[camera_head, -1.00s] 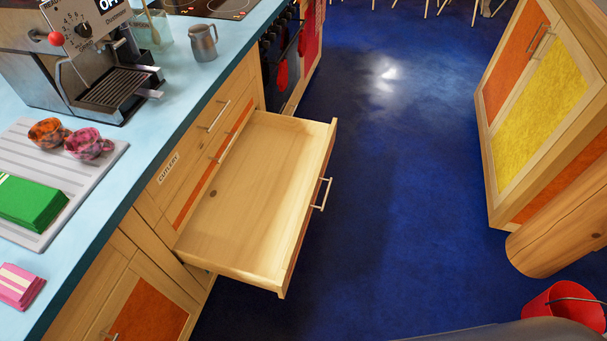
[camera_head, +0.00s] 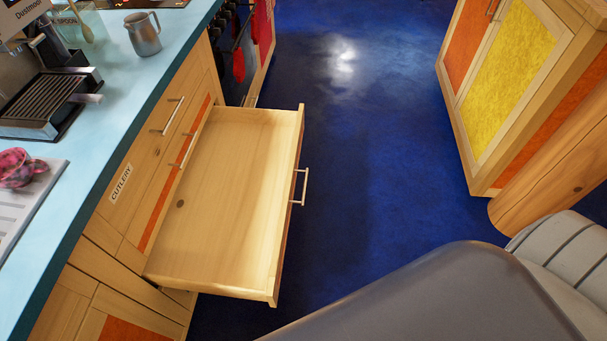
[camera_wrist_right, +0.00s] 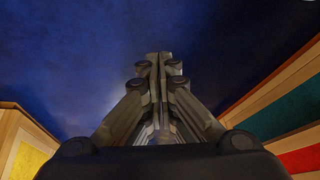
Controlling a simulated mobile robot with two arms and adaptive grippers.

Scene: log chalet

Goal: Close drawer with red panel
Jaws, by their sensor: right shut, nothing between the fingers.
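A wooden drawer (camera_head: 225,205) stands pulled out from the counter on the left in the head view. It is empty inside. Its front is seen nearly edge-on, with a thin reddish strip of the outer face showing. A metal handle (camera_head: 302,187) sticks out from that front. My right gripper (camera_wrist_right: 159,62) is shut and empty in the right wrist view, with dark blue floor beyond it. In the head view my right arm comes in at the lower right, apart from the drawer; its fingers are hidden there. My left gripper is in neither view.
The blue countertop (camera_head: 105,120) holds a metal jug (camera_head: 144,36) and a coffee machine (camera_head: 45,105). A cabinet with a yellow panel (camera_head: 515,80) and a wooden post (camera_head: 550,185) stand at right. Blue floor (camera_head: 385,130) lies clear between. Green and red panels (camera_wrist_right: 302,158) show in the wrist view.

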